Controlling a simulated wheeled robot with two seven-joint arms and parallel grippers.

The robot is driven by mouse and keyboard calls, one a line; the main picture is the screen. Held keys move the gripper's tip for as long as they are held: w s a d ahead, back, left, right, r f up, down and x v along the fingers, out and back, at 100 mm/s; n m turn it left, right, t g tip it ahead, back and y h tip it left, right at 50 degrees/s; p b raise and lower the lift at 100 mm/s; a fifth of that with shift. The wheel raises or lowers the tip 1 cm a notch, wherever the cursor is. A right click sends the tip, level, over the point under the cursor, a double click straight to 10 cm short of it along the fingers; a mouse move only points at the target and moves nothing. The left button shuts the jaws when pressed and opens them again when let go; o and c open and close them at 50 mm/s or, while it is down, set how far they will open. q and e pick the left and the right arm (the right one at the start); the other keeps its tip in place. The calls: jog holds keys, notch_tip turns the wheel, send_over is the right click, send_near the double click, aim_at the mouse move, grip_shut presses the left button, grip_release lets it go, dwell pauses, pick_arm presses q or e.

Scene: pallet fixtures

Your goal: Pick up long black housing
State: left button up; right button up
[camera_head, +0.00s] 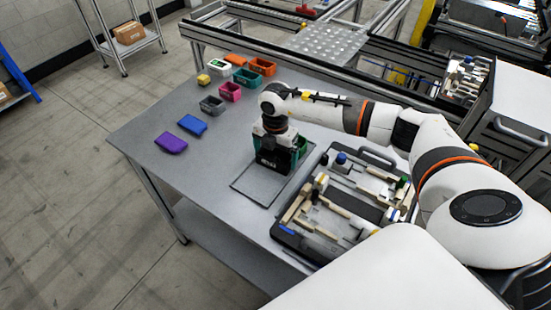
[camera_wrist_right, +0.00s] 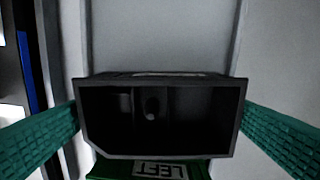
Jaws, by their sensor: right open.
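The black housing (camera_wrist_right: 200,112) is an open, hollow box in the middle of the right wrist view, with a round detail inside. My right gripper (camera_wrist_right: 160,118) is open, with its green ridged fingers on either side of the housing, close to its ends. I cannot tell whether they touch it. A green part marked LEFT shows below the housing. In the head view my right gripper (camera_head: 272,160) points down over the table by a thin rectangular outline, and it hides the housing there. My left gripper is not in view.
A dark tray (camera_head: 345,175) with tools and parts lies right of the gripper. The table's front left is clear.

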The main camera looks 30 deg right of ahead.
jog(key=shift+c, duration=0.3)
jog(key=c, duration=0.7)
jog(key=shift+r, duration=0.1)
